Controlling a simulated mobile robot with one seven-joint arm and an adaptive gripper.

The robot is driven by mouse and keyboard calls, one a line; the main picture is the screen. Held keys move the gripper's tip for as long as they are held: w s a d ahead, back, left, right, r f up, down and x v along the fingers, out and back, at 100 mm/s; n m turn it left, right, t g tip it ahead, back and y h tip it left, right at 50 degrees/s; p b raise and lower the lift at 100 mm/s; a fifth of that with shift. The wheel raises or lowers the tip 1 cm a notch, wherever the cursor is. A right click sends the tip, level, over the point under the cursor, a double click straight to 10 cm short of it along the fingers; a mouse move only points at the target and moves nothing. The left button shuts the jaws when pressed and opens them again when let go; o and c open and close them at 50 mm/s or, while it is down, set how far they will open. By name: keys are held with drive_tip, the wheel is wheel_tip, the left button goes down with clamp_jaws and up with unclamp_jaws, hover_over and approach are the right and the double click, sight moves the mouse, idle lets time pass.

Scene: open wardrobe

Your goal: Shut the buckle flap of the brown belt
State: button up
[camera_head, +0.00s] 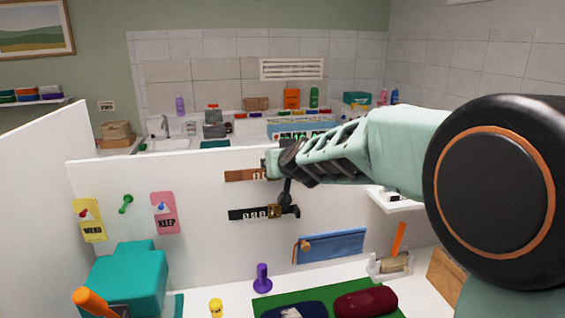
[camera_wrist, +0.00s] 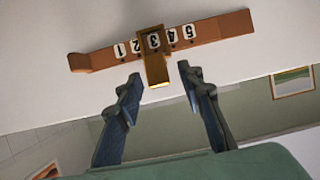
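The brown belt (camera_wrist: 95,60) runs across the upper wrist view on a white panel, with white number tags along it. Its brass buckle flap (camera_wrist: 154,68) crosses the strap at the middle tag and reaches past the lower edge, towards my gripper. I cannot tell its exact angle from the strap. My gripper (camera_wrist: 160,76) is open and empty; its two dark fingers lie either side of the flap's lower end, with gaps visible on both sides. In the head view my gripper (camera_head: 280,166) is at the right part of the brown belt (camera_head: 240,175) and hides its right end.
A black belt (camera_head: 240,214) with a brass buckle hangs just below. A blue pouch (camera_head: 335,246) is lower right. Yellow (camera_head: 90,225) and pink (camera_head: 165,218) tags hang left. A teal object (camera_head: 125,280) and a purple peg (camera_head: 262,278) stand below. The panel between tags and belts is clear.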

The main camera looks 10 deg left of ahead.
clamp_jaws()
idle(0.3)
